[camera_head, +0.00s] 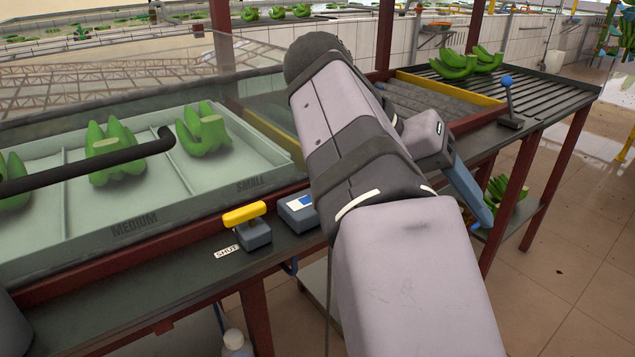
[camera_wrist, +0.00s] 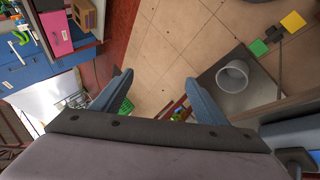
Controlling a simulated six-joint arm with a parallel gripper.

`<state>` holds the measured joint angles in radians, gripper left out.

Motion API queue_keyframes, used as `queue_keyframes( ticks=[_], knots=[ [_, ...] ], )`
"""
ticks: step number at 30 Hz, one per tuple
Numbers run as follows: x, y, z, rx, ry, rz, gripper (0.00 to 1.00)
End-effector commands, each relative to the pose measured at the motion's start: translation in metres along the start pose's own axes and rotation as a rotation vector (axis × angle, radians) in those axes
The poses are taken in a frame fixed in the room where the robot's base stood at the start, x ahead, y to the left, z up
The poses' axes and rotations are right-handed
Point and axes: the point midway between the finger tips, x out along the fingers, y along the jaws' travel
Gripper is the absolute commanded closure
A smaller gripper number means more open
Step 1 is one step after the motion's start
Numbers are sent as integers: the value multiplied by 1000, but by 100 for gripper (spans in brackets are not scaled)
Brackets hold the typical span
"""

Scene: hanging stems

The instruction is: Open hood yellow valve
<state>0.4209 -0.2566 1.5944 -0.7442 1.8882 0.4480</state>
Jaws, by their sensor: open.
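The yellow valve (camera_head: 245,214) has a yellow bar handle on a grey-blue block. It sits on the dark front ledge of the hood, left of my arm in the head view. A "SHUT" label (camera_head: 226,252) lies beside its lower left. My gripper (camera_head: 470,192) is to the right of the valve, well apart from it, with one blue finger showing past my arm. In the wrist view my gripper (camera_wrist: 160,88) has its two blue fingers spread and nothing between them. I cannot make out the valve in the wrist view.
Under the clear hood, a tray (camera_head: 135,226) marked MEDIUM and SMALL holds green banana bunches. A black bar (camera_head: 90,172) crosses in front of it. A blue-white box (camera_head: 298,208) stands right of the valve. A blue-knobbed lever (camera_head: 508,98) stands by the rollers. Tiled floor (camera_head: 550,285) is open at right.

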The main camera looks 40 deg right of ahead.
Motion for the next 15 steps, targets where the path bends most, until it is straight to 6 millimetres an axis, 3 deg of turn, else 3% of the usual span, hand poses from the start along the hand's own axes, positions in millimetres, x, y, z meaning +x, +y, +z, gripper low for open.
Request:
queue_keyframes(
  ticks=[3,6,12,15],
  knots=[
    [-56,-44,6,-234,68,-298,33],
    [-104,-73,19,-427,147,-512,33],
    [-186,-99,50,-726,315,-811,33],
    [-211,-102,62,-814,373,-892,33]
  ],
)
